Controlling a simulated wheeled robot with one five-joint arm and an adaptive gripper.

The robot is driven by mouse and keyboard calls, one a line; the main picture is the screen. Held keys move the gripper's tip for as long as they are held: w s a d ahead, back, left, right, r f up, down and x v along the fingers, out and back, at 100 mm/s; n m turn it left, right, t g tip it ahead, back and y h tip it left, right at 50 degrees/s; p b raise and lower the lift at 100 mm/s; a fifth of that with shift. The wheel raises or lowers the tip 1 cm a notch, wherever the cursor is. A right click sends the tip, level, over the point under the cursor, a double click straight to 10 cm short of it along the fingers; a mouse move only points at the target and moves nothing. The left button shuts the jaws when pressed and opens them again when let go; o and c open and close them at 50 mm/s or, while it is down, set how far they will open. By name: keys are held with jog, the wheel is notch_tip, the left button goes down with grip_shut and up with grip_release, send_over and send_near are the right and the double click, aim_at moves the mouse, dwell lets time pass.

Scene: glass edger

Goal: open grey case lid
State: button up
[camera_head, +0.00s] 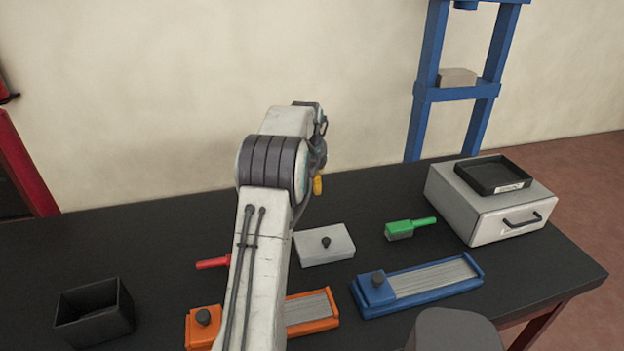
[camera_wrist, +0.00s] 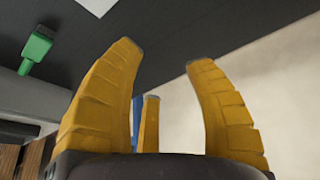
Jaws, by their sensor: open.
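The grey case (camera_head: 312,256) is a small, flat, pale grey box with a dark round knob (camera_head: 326,242) on its top. It lies in the middle of the dark table, just right of my arm, and its lid looks shut. A pale flat corner at the top edge of the wrist view (camera_wrist: 97,4) may be this case. My gripper (camera_wrist: 162,55) is open, its yellow fingers spread with nothing between them. In the head view only a yellow bit of it (camera_head: 318,185) shows, above and behind the case; my arm hides the rest.
A green-handled tool (camera_head: 405,229) lies right of the case. Blue (camera_head: 425,290) and orange (camera_head: 203,322) trays with knobs lie in front. A red-handled tool (camera_head: 213,263) and black bin (camera_head: 94,312) are left. A drawer box (camera_head: 490,205) carries a black tray (camera_head: 493,176).

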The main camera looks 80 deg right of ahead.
jog(key=shift+r, duration=0.15)
jog(key=v, duration=0.8)
jog(key=shift+a+r, duration=0.15)
jog(key=shift+a, duration=0.3)
jog(key=shift+s+r, duration=0.1)
jog(key=shift+r, duration=0.15)
dwell(0.7)
